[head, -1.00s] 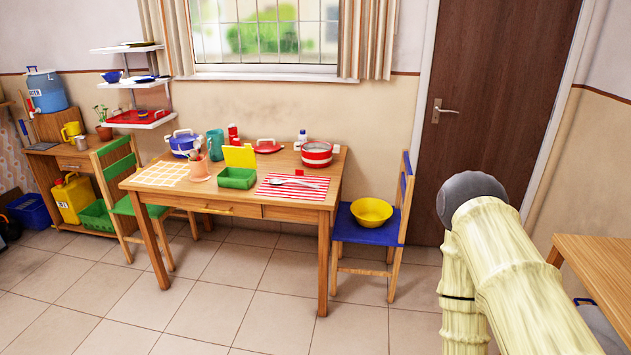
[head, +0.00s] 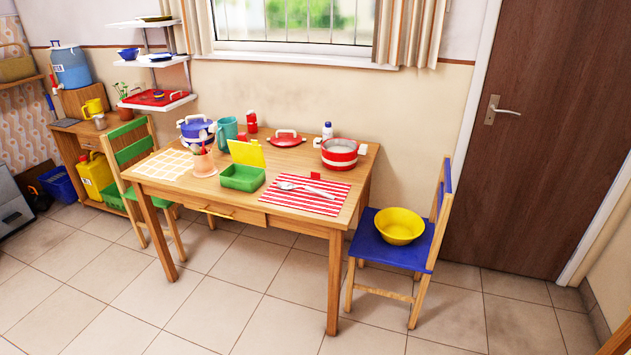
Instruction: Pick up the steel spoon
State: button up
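A steel spoon (head: 307,188) lies flat on a red-and-white striped mat (head: 322,205) at the right front of the wooden table (head: 160,187). Its bowl end points left and its handle points right. The spoon is small in this view and nothing covers it. My gripper is not in view.
A blue chair (head: 385,251) with a yellow bowl (head: 399,226) stands at the table's right end. The floor in front is clear.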

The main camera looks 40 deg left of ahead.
aim_at(284, 185)
jog(key=u, duration=0.45)
jog(key=i, duration=0.85)
jog(key=u, duration=0.8)
